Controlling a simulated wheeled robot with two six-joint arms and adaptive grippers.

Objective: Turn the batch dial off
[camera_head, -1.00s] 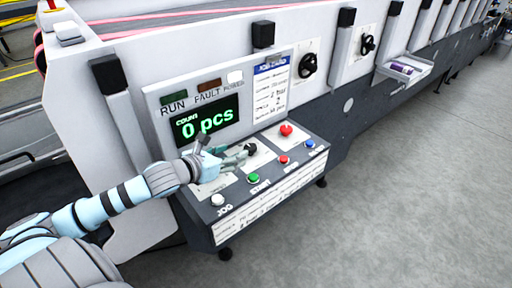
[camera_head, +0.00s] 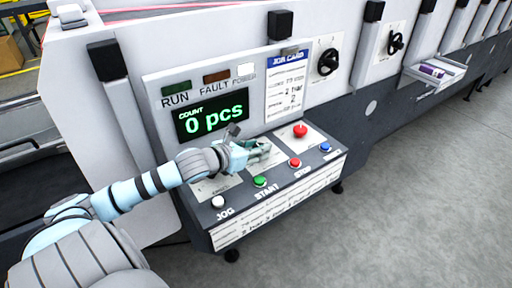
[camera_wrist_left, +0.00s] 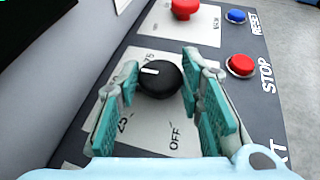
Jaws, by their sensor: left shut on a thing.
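The batch dial (camera_wrist_left: 159,78) is a black round knob with a white pointer mark, on a white plate of the control panel. In the left wrist view its mark points left, between the "25" and "75" labels, away from the "OFF" label (camera_wrist_left: 175,138) at the lower right. My left gripper (camera_head: 264,152) is over the panel in the head view, where its fingers hide the dial. In the left wrist view the gripper (camera_wrist_left: 160,85) has its teal finger pads on both sides of the dial, shut on it. My right gripper is not in view.
A red mushroom button (camera_head: 300,131) is just beyond the dial. The green start (camera_head: 260,181), red stop (camera_head: 295,162), blue reset (camera_head: 326,147) and white jog (camera_head: 218,201) buttons line the front edge. The display (camera_head: 212,116) reads "0 pcs".

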